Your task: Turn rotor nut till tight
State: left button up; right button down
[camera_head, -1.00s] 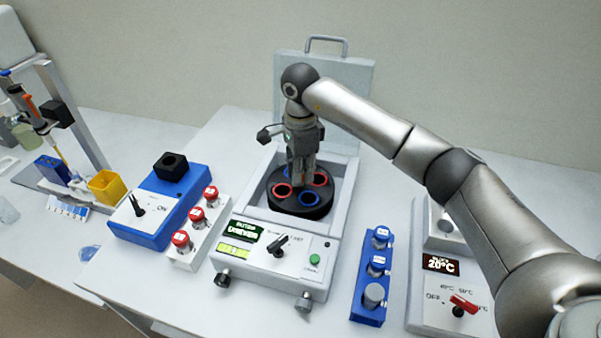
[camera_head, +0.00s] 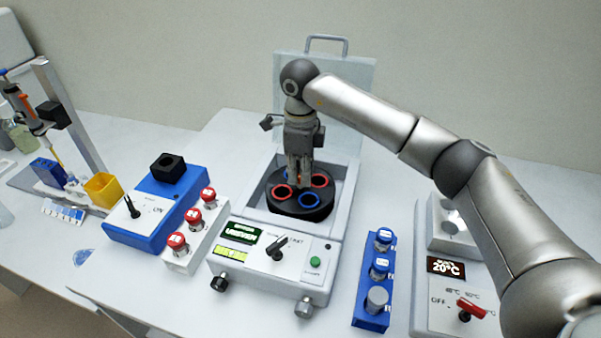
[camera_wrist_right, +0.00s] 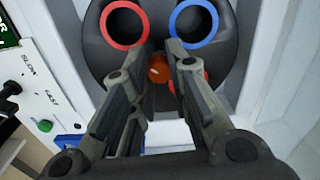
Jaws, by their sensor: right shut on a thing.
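The black rotor (camera_head: 299,203) sits in the open centrifuge (camera_head: 277,255). Its holes have red and blue rings. My right gripper (camera_head: 303,180) points down at the middle of the rotor. In the right wrist view, the orange rotor nut (camera_wrist_right: 159,70) shows at the rotor's centre, between the two fingertips of my right gripper (camera_wrist_right: 163,62). The gripper is shut on the nut. In the head view the fingers hide the nut. My left gripper is not in view.
The centrifuge lid (camera_head: 345,90) stands open behind. A white rack with red-capped tubes (camera_head: 193,216) is at left, beside a blue mixer (camera_head: 158,208). A blue rack (camera_head: 375,290) and a heater block showing 20°C (camera_head: 446,267) are at right. A yellow cup (camera_head: 103,189) is far left.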

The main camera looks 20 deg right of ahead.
jog(key=shift+m+b, duration=0.5)
jog(key=shift+m, duration=1.3)
jog(key=shift+m+b, duration=0.4)
jog(key=shift+m, duration=1.3)
jog(key=shift+m+b, duration=0.55)
jog(key=shift+m, duration=2.85)
jog(key=shift+r+m, duration=0.1)
jog(key=shift+m, duration=1.7)
jog(key=shift+m+b, duration=0.4)
jog(key=shift+m, duration=5)
